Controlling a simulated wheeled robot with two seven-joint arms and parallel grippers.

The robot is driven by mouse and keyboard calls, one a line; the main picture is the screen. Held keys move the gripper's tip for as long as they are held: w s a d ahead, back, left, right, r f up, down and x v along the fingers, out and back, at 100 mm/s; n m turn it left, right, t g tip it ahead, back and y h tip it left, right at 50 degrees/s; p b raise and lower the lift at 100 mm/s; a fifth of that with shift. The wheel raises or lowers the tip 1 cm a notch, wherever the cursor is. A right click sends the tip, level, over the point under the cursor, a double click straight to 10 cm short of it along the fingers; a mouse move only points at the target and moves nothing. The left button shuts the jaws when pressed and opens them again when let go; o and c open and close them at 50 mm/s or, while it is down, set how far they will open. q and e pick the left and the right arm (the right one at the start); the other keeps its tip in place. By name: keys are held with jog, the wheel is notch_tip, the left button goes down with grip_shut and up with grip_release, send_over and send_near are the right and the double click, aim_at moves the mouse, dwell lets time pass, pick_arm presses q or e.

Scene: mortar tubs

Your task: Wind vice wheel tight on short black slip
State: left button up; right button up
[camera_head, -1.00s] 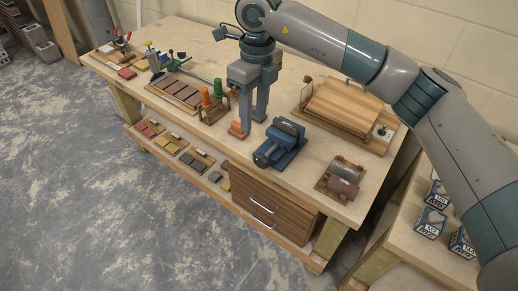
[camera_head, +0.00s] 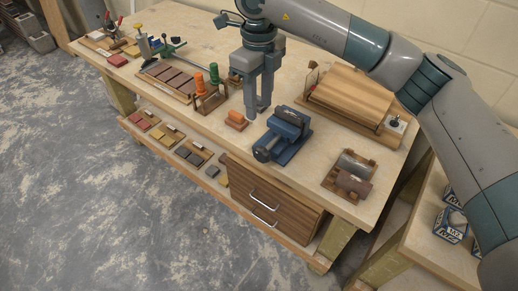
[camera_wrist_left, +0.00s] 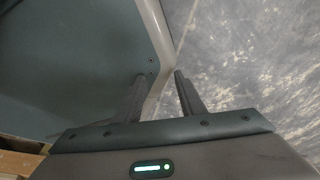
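The blue vice (camera_head: 287,127) stands on the bench near its front edge. Its round wheel end (camera_head: 262,155) points to the front left. I cannot make out a slip between its jaws. Several dark slips (camera_head: 192,157) lie on a small board on the lower shelf; which is the short black one is unclear. My right gripper (camera_head: 258,112) points down just behind and left of the vice, beside a small orange block (camera_head: 236,121). Its fingers are apart with nothing seen between them. My left gripper (camera_wrist_left: 160,80) is open and empty, with floor beyond it.
A wooden rack with an orange-topped and a green-topped bottle (camera_head: 198,80) stands left of the gripper. A wooden board box (camera_head: 348,98) is behind right. A holder with cylinders (camera_head: 350,175) lies right of the vice. Drawers (camera_head: 265,198) hang below.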

aim_at(259, 147)
jog(key=shift+s, duration=0.1)
